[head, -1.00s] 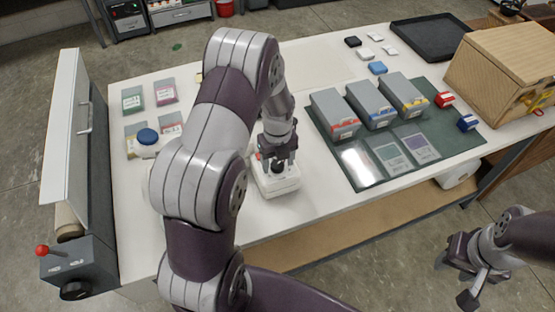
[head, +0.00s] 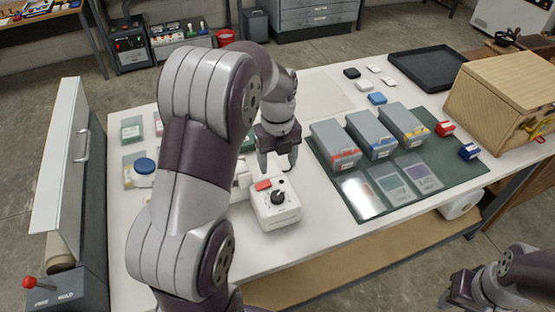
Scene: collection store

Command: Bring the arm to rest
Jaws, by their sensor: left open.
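My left gripper (head: 276,165) is open and empty, pointing down. It hangs just behind and above a small white device (head: 276,212) with a black knob and a red button. In the picture its fingertips show apart from the knob. My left arm runs up from the bottom and hides part of the table's left half. My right gripper (head: 450,300) is at the lower right, off the table's front edge; it is partly cut off by the frame, and its fingers cannot be made out clearly.
A green mat (head: 350,205) holds three grey boxes with red, blue and yellow fronts. A wooden cabinet (head: 505,90) and a black tray (head: 430,66) stand at the right. A grey machine (head: 70,285) with a red-knobbed lever borders the left. The white table (head: 325,245) is clear in front.

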